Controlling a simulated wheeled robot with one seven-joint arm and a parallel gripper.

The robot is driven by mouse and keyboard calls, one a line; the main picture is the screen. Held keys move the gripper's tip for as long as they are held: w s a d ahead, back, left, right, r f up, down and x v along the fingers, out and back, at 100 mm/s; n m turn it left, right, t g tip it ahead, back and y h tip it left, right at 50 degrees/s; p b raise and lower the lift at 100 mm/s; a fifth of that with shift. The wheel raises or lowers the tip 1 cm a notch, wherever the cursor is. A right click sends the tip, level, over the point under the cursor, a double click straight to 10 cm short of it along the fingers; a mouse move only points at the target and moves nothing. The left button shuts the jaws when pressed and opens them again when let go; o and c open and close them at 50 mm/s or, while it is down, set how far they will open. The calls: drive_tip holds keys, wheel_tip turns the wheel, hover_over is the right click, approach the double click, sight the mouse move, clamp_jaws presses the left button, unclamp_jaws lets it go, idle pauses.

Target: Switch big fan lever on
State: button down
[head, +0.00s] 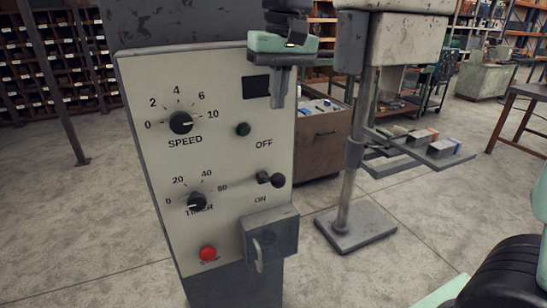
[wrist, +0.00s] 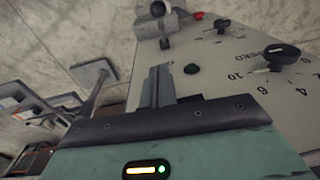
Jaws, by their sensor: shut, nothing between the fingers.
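The lever (head: 277,180) has a black ball knob and sits on the right side of the pale control panel (head: 225,150). It stands out from the panel between the printed OFF above and ON below; whether it tilts toward either is hard to tell. In the wrist view the lever (wrist: 158,11) shows at the top, beyond my fingertips. My gripper (head: 277,104) is above the lever and apart from it, in front of the panel's upper right by the dark window. Its fingers are together and empty, pointing down in the head view, and they also show in the wrist view (wrist: 156,80).
A green button (head: 243,129) lies between my gripper and the lever's height. SPEED (head: 181,122) and TIMER (head: 197,201) knobs and a red stop button (head: 208,254) are to the left. A grey box (head: 270,236) juts out below the lever. A metal stand (head: 355,230) is at right.

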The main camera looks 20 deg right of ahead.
drive_tip(key=p, duration=0.3)
approach(274, 155)
drive_tip(key=s+a+f, duration=0.2)
drive_tip(key=s+f, duration=0.2)
drive_tip(key=shift+a, duration=0.4)
drive_tip(key=shift+s+a+f+p, duration=0.2)
drive_tip(key=shift+s+f+p, duration=0.3)
drive_tip(key=shift+f, duration=0.3)
drive_tip(key=shift+s+a+f+p, duration=0.15)
drive_tip(key=shift+s+f+p, duration=0.25)
drive_tip(key=shift+f, duration=0.45)
drive_tip(key=shift+f+b, duration=0.1)
drive_tip(key=shift+b, duration=0.2)
